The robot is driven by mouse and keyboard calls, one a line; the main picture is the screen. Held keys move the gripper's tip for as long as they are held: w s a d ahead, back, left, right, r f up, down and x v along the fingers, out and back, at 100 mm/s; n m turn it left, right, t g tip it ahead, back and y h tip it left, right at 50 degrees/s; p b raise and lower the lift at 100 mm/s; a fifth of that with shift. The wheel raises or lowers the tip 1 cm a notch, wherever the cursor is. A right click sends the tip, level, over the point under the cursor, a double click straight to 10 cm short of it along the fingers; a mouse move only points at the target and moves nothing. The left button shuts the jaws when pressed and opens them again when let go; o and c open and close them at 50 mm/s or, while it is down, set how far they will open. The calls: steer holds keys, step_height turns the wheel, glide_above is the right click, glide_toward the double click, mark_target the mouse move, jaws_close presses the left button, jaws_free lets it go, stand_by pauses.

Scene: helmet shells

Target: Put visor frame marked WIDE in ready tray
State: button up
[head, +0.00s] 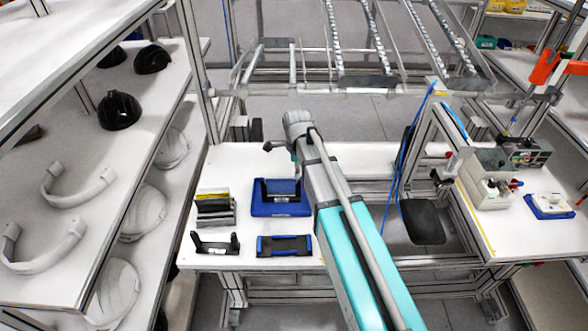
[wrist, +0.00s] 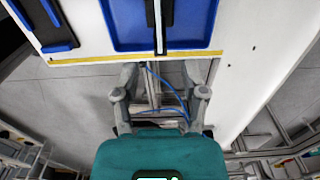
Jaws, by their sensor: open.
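A blue tray (head: 262,211) lies on the white bench in the head view, with a dark frame-like part (head: 281,188) standing in it. In front of it lies a black frame with blue ends (head: 285,246). A dark upright-ended frame (head: 215,246) is to its left. I cannot read WIDE on any of them. In the wrist view, a blue tray (wrist: 122,28) with a narrow black part over its middle is at the top. My gripper (wrist: 160,95) is open and empty there, below the tray and beyond the yellow-lined bench edge.
A stack of grey and yellow pieces (head: 215,207) stands left of the tray. Shelves at the left hold black helmet shells (head: 119,111) and pale curved bands (head: 78,186). A side bench at the right carries a small blue tray (head: 549,207) and devices.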

steer(key=shift+r+p, duration=2.05)
steer(key=shift+r, duration=0.35)
steer(key=s+d+n, duration=1.2)
steer(key=s+n, duration=0.4)
steer(key=n, duration=0.2)
steer(key=shift+d, duration=0.4)
steer(key=shift+a, duration=0.15)
